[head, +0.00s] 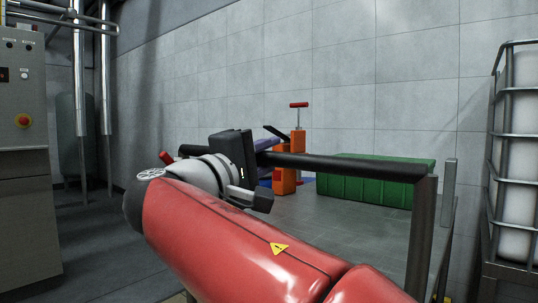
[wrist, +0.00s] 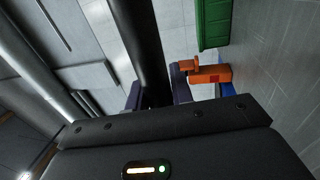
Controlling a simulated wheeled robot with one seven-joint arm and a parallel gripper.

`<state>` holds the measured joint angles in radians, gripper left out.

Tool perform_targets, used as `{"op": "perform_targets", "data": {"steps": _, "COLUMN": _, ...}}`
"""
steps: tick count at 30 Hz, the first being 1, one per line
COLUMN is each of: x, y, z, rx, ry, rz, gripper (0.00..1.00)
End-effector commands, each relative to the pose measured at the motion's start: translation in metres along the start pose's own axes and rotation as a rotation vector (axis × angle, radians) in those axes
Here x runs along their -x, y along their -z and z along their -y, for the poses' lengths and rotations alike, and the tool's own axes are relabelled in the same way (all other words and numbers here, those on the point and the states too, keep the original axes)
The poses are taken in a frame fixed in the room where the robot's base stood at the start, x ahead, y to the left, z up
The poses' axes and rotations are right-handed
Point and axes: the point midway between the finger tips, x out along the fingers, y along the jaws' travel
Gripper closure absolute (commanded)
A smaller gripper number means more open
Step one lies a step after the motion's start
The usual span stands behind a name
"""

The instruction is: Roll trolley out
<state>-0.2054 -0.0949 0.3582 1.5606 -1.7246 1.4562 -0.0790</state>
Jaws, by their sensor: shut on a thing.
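The trolley shows mainly as its black push bar (head: 345,163) on a grey metal upright (head: 422,235), in the right half of the head view. In the wrist view the bar (wrist: 143,40) runs from the top edge down between my fingers. My gripper (head: 266,152) is shut around the bar near its left end; the fingers (wrist: 156,92) lie on either side of it in the wrist view. My red arm crosses the lower middle of the head view and hides much of the trolley's lower part. The wheels are not visible.
Beyond the bar are a green crate (head: 375,181) and an orange device (head: 285,180) with a red-topped post. A caged white tank (head: 516,150) stands close on the right. A control cabinet (head: 25,190) stands at left. Open floor (head: 95,245) lies between cabinet and arm.

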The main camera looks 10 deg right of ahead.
Motion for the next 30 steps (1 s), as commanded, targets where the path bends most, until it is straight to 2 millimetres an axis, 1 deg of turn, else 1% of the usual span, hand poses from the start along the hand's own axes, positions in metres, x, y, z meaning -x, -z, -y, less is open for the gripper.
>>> {"op": "perform_targets", "data": {"steps": 1, "x": 0.000, "y": 0.000, "z": 0.003, "rx": 0.003, "ry": 0.005, "rz": 0.003, "gripper": 1.00}}
{"op": "perform_targets", "data": {"steps": 5, "x": 0.000, "y": 0.000, "z": 0.003, "rx": 0.003, "ry": 0.005, "rz": 0.003, "gripper": 1.00}}
{"op": "perform_targets", "data": {"steps": 6, "x": 0.000, "y": 0.000, "z": 0.003, "rx": 0.003, "ry": 0.005, "rz": 0.003, "gripper": 0.72}}
{"op": "perform_targets", "data": {"steps": 9, "x": 0.000, "y": 0.000, "z": 0.002, "rx": 0.002, "ry": 0.003, "rz": 0.002, "gripper": 0.59}}
{"op": "perform_targets", "data": {"steps": 10, "x": 0.000, "y": 0.000, "z": 0.002, "rx": 0.002, "ry": 0.003, "rz": 0.002, "gripper": 0.57}}
{"op": "perform_targets", "data": {"steps": 17, "x": 0.000, "y": 0.000, "z": 0.001, "rx": 0.001, "ry": 0.001, "rz": 0.001, "gripper": 0.57}}
{"op": "perform_targets", "data": {"steps": 20, "x": 0.004, "y": 0.000, "z": 0.001, "rx": 0.000, "ry": 0.001, "rz": -0.001, "gripper": 0.57}}
{"op": "perform_targets", "data": {"steps": 23, "x": 0.016, "y": 0.001, "z": 0.000, "rx": 0.000, "ry": 0.001, "rz": -0.002, "gripper": 0.57}}
{"op": "perform_targets", "data": {"steps": 30, "x": 0.058, "y": 0.001, "z": 0.001, "rx": 0.001, "ry": 0.001, "rz": -0.002, "gripper": 0.57}}
